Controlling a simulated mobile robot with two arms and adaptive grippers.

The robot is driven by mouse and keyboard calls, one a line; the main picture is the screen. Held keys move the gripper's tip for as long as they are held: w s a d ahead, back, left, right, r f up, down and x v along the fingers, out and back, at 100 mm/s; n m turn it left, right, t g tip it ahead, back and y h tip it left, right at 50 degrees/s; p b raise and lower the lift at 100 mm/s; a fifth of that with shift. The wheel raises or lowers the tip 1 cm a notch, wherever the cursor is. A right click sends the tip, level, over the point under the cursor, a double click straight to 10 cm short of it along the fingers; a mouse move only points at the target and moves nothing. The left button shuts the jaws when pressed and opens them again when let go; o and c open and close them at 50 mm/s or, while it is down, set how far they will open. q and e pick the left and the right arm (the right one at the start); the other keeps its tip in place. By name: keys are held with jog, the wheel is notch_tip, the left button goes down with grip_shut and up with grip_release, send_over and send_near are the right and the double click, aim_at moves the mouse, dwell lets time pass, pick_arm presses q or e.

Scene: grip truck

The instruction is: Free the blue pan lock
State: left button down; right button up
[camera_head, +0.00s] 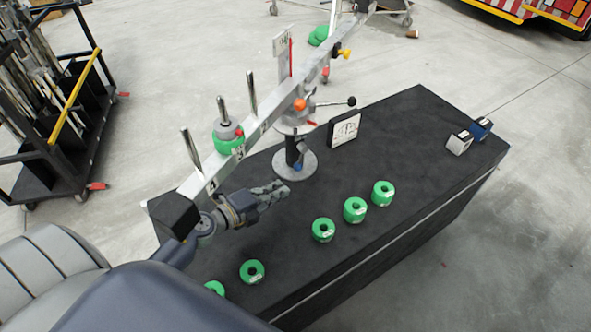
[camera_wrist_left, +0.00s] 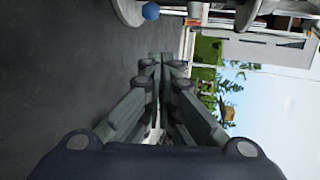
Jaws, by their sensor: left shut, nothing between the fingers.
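The blue pan lock (camera_head: 298,167) is a small blue knob low on the dark post of the grip stand, just above its round grey base (camera_head: 309,162). It also shows as a blue spot at the top of the left wrist view (camera_wrist_left: 150,11). My left gripper (camera_head: 285,187) is shut and empty, its fingers together. It is low over the black table, at the near left of the round base and apart from the knob. In the left wrist view the closed fingertips (camera_wrist_left: 163,57) point toward the knob's side. My right gripper is not in view.
Several green rolls (camera_head: 323,230) line the table's near side. A white-faced gauge (camera_head: 344,128) stands beside the post. The table's right part is mostly clear.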

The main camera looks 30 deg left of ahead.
pick_arm(q)
jog(key=x, duration=0.7)
jog(key=shift+w+d+b, duration=0.1)
jog(key=shift+w+b, duration=0.2)
jog(key=shift+w+a+f+b, duration=0.15)
jog(key=shift+w+a+b, duration=0.1)
jog(key=shift+w, duration=0.3)
jog(key=shift+w+a+f+b, duration=0.15)
jog(key=shift+w+a, duration=0.15)
jog(key=shift+w, duration=0.2)
jog(key=shift+w+a, duration=0.35)
jog(key=shift+w, duration=0.35)
jog(key=shift+f, duration=0.1)
jog(key=shift+w+d+f, duration=0.15)
jog(key=shift+w+f, duration=0.05)
jog(key=shift+w, duration=0.1)
jog(key=shift+w+d+f, duration=0.2)
jog(key=shift+w+f, duration=0.1)
jog(key=shift+f, duration=0.05)
